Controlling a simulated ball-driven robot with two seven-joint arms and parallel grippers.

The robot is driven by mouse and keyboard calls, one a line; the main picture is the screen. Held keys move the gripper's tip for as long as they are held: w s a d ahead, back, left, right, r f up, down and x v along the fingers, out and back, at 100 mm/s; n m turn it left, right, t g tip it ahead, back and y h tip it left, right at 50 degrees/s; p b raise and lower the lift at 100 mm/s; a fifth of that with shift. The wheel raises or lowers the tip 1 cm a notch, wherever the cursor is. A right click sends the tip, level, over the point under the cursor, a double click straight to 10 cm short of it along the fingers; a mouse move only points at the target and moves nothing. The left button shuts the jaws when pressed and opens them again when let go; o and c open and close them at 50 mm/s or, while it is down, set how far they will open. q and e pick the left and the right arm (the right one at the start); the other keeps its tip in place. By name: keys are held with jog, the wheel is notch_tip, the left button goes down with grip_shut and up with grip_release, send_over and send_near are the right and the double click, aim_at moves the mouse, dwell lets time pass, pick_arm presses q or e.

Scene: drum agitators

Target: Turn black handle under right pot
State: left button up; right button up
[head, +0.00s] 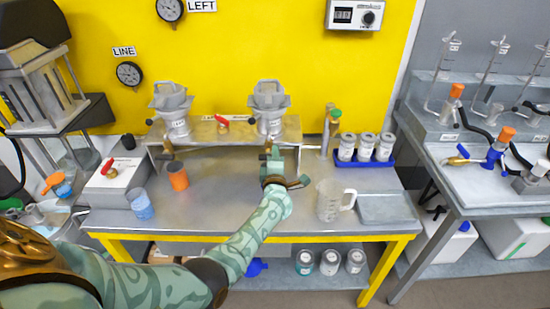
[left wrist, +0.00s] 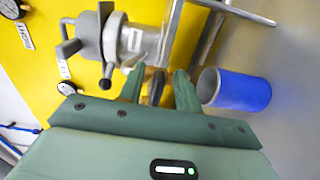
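The right pot (head: 269,108) stands on the raised metal shelf, with a brass valve (head: 267,148) beneath it. My left gripper (head: 271,156) is directly under this pot, at the valve, and hides much of the handle. In the left wrist view my left gripper (left wrist: 160,85) has its two green fingers apart, with a dark and brass piece (left wrist: 156,88) between them. The fingers do not look closed on it; contact is hard to tell. A grey pot (left wrist: 137,41) shows sideways there, and I cannot tell which one. My right gripper is not in view.
The left pot (head: 174,115) stands on the same shelf, near a red-handled valve (head: 222,121). A blue cup (left wrist: 238,89) shows beyond the fingers.

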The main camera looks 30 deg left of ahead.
pick_arm(q)
jog(key=shift+s+d+r+p, duration=0.15)
jog(key=shift+s+p, duration=0.15)
jog(key=p+v, duration=0.7)
jog(key=v, duration=0.8)
jog(key=shift+s+d, duration=0.25)
jog(key=shift+d, duration=0.05)
